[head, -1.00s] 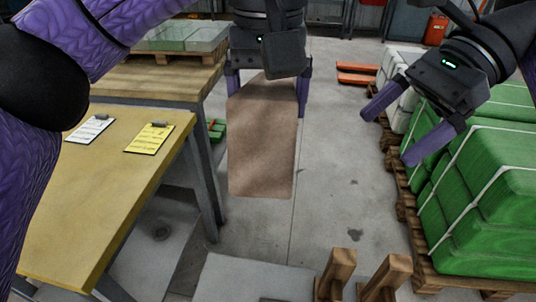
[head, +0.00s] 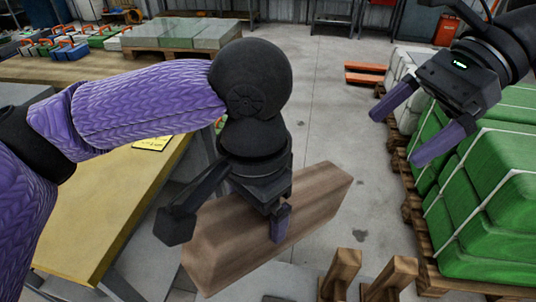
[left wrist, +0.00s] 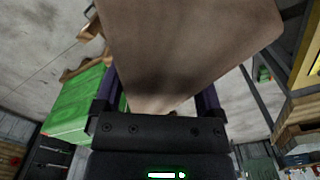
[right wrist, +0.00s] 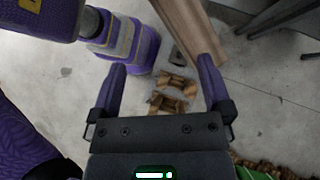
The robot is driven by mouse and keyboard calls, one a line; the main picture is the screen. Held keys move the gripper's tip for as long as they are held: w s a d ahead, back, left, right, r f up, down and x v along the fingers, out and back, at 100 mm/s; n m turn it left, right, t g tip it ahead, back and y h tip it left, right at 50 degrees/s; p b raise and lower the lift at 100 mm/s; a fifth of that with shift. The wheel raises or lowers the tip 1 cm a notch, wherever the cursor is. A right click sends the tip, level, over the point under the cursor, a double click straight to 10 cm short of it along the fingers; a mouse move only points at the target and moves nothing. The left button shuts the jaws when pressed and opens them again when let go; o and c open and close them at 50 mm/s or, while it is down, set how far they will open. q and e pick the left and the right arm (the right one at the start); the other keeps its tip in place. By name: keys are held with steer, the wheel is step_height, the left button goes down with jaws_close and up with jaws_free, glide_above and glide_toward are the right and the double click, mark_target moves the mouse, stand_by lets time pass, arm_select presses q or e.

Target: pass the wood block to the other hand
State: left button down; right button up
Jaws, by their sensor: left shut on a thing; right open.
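The wood block (head: 318,200) is a long brown bar, held tilted in the air in the head view, its right end higher in the picture. My left gripper (head: 280,222) is shut on it near its middle; the block also fills the upper part of the left wrist view (left wrist: 190,45). My right gripper (head: 412,130) is open and empty, up and to the right of the block and apart from it. In the right wrist view, part of the block (right wrist: 190,28) shows beyond the open fingers (right wrist: 165,80).
A yellow-topped table (head: 90,215) stands at the left. Pallets of green sacks (head: 490,215) stand at the right. Wooden posts (head: 340,272) rise at the bottom front. Grey floor (head: 330,120) lies open in the middle. An orange pallet jack (head: 368,72) is farther back.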

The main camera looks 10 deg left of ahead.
steer(key=m, duration=0.2)
steer(key=m+h, duration=0.5)
steer(key=m, duration=2.3)
glide_toward(295, 185)
steer(key=x, duration=1.1)
steer(key=shift+f, duration=0.1)
steer(key=shift+h, duration=0.3)
steer(key=shift+c, duration=0.3)
